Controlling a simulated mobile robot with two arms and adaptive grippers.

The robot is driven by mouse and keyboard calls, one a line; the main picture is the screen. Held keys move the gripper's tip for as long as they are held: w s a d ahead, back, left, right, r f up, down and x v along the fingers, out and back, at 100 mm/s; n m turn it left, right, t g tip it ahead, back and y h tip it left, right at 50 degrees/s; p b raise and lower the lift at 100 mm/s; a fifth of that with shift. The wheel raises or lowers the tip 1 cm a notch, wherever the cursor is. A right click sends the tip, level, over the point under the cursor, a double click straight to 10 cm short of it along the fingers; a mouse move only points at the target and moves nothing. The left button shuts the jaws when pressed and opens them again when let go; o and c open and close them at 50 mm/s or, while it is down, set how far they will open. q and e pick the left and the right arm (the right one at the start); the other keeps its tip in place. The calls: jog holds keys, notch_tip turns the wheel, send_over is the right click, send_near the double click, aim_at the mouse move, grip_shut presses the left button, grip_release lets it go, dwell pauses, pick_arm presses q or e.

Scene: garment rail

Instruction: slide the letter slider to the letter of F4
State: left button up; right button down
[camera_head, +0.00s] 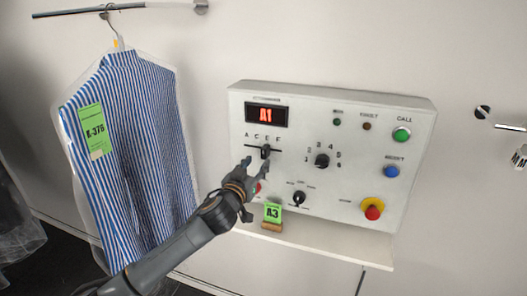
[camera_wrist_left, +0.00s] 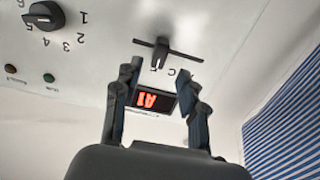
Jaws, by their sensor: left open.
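The letter slider is a black knob (camera_head: 265,152) on a horizontal slot under a row of letters on the white control panel (camera_head: 225,118). The knob stands near the middle of the slot, about under the E. In the left wrist view the slider (camera_wrist_left: 158,54) appears upside down, just beyond the fingertips. My left gripper (camera_head: 257,165) is open, its two fingers apart just below the knob; I cannot tell whether they touch it. The red display (camera_head: 266,115) reads A1. The number dial (camera_head: 322,160) is right of the slider. My right gripper is not in view.
A green card (camera_head: 273,211) reading A3 stands on the ledge (camera_head: 330,250) below. Green (camera_head: 401,134), blue (camera_head: 391,172) and red-yellow (camera_head: 372,208) buttons are on the right. A bagged striped shirt (camera_head: 130,140) hangs from a rail at left.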

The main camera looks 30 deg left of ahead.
aim_at(263, 155)
pick_arm(q)
jog(key=shift+p+x, duration=0.8)
jog(key=shift+x, duration=2.4)
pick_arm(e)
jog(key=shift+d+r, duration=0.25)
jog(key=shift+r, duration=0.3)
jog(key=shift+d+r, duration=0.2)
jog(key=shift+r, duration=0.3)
pick_arm(q)
jog(key=shift+c, duration=0.4)
grip_shut()
